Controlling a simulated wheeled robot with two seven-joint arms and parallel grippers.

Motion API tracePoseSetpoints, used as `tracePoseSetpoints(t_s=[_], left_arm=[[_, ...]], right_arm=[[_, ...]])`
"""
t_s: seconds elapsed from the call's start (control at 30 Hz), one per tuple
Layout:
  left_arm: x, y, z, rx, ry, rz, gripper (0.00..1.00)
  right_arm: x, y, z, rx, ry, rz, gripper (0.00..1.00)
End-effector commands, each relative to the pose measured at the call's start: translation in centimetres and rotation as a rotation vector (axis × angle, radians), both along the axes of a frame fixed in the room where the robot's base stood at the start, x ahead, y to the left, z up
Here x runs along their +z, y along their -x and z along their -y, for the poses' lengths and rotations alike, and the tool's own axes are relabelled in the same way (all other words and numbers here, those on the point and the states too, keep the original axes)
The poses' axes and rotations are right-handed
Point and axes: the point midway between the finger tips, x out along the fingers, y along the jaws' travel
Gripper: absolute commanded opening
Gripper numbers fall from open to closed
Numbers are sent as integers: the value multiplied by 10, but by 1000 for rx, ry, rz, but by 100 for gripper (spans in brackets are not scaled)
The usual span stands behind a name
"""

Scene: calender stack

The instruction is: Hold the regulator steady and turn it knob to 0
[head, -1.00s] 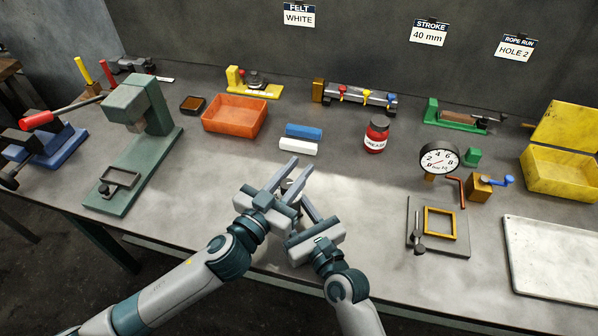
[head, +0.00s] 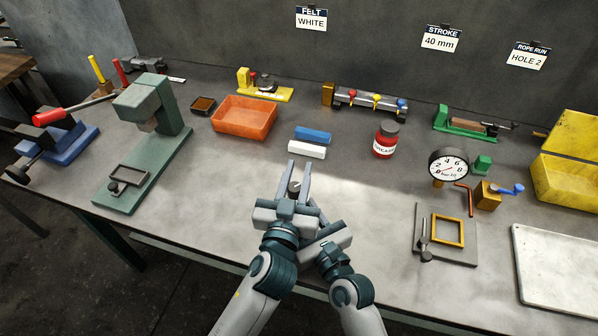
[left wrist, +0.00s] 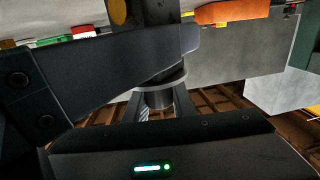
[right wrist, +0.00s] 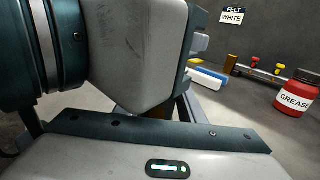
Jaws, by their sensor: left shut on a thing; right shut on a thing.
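The regulator's grey knob (head: 294,188) shows between the two long fingers of my left gripper (head: 299,178), which is shut on it. In the left wrist view the knob (left wrist: 158,98) is a dark cylinder with a wider ring, close to the fingers. My right gripper (head: 316,212) is below and beside the left one, shut on the regulator's body; its fingers are mostly hidden behind the left gripper. A small brown part (right wrist: 157,112) shows between the grippers in the right wrist view. The knob's marks cannot be read.
A blue block (head: 312,134) and a white block (head: 307,150) lie just beyond the fingers. A red grease jar (head: 385,140) and a round dial gauge (head: 448,165) stand to the right. A green press (head: 145,165) stands left. Bare bench surrounds the grippers.

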Motion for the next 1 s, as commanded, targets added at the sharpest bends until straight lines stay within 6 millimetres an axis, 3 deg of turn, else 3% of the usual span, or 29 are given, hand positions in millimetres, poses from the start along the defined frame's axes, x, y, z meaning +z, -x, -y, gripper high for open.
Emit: tracePoseSetpoints(t_s=[0.27, 0.3, 0.37, 0.77, 1.0], left_arm=[[2, -1, -1, 2, 0, 5, 1], [2, -1, -1, 2, 0, 5, 30], [2, -1, -1, 2, 0, 4, 42], [0, 2, -1, 0, 0, 1, 42], [-1, 19, -4, -1, 2, -1, 42]], right_arm=[[-2, 1, 0, 2, 3, -3, 0], [-2, 1, 0, 2, 3, -3, 0], [-2, 1, 0, 2, 3, -3, 0], [-1, 0, 0, 1, 1, -3, 0], [-1, 0, 0, 0, 1, -3, 0]])
